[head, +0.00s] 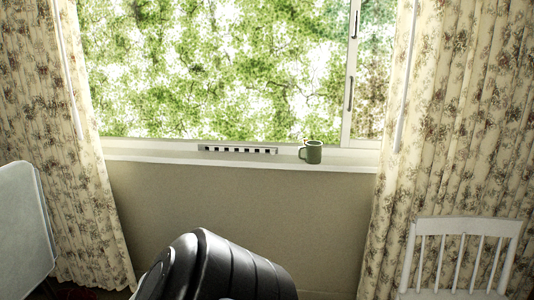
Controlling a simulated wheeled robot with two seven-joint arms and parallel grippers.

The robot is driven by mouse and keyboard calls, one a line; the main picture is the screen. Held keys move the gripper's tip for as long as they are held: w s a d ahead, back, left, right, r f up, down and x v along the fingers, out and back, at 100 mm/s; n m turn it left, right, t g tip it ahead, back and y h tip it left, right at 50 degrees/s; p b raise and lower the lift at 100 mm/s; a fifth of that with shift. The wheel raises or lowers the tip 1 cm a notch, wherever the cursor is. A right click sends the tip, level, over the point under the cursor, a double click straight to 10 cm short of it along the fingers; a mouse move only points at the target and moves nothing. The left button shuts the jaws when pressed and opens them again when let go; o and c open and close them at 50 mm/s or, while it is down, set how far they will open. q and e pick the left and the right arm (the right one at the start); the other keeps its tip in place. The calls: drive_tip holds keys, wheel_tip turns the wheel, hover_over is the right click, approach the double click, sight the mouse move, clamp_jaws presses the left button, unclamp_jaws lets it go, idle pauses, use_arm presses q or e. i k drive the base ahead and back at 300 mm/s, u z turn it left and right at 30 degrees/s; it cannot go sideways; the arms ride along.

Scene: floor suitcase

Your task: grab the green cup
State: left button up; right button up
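The green cup (312,153) stands upright on the white window sill (240,158), right of the middle, with its handle on the left side. Nothing covers it. Neither of my grippers shows in the head view.
A black, ribbed rounded object (222,270) rises at the bottom middle, below the sill. A white chair back (464,228) stands at the lower right and a white panel (22,228) at the left edge. Floral curtains (452,110) hang on both sides. A slotted vent (237,150) lies left of the cup.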

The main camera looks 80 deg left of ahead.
sight(313, 149)
drive_tip(key=u, duration=1.9)
drive_tip(key=i, duration=1.8)
drive_tip(key=u, duration=0.8)
drive_tip(key=i, duration=0.65)
drive_tip(key=z, duration=0.85)
